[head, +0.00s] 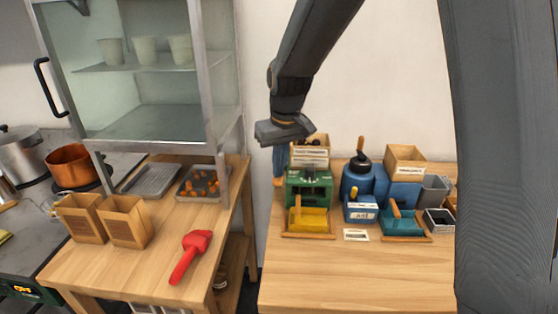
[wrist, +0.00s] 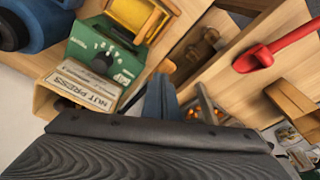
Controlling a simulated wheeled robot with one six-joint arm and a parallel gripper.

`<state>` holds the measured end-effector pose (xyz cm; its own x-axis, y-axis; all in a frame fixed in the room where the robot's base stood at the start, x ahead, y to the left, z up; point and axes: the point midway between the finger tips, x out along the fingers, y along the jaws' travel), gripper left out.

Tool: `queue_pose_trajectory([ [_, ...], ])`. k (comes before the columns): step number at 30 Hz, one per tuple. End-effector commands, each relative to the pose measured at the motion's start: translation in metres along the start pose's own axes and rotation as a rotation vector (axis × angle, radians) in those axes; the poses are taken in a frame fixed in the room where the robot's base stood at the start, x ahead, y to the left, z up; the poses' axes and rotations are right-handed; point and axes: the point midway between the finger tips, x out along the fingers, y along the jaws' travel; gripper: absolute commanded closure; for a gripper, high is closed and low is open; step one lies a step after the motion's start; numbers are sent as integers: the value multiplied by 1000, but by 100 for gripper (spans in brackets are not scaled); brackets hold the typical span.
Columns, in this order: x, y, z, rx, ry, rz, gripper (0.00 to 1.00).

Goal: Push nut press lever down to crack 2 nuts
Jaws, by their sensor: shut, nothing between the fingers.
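The green nut press (head: 308,187) stands at the back left of the right-hand table. Its dial face and NUT PRESS label show in the wrist view (wrist: 122,62). Dark nuts sit in the wooden hopper (head: 311,158) on top. My gripper (head: 279,165) is shut and empty, pointing down just left of the hopper; its blue-grey fingers also show in the wrist view (wrist: 161,103). A small orange-brown part (wrist: 166,67), possibly the lever's end, lies near the fingertips; I cannot tell whether they touch. A yellow tray (head: 308,218) sits in front of the press.
A blue machine (head: 357,180) and a teal tray (head: 401,225) stand to the right. The right table's front is clear.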

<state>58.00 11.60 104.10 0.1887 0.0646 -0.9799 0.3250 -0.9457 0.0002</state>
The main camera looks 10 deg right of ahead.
Motion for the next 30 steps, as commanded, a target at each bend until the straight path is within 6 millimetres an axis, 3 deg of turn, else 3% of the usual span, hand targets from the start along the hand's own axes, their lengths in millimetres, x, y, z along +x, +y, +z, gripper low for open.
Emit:
queue_pose_trajectory([
  [15, 21, -2, 8, 0, -3, -1, 100],
  [30, 28, -2, 11, 0, -4, -1, 100],
])
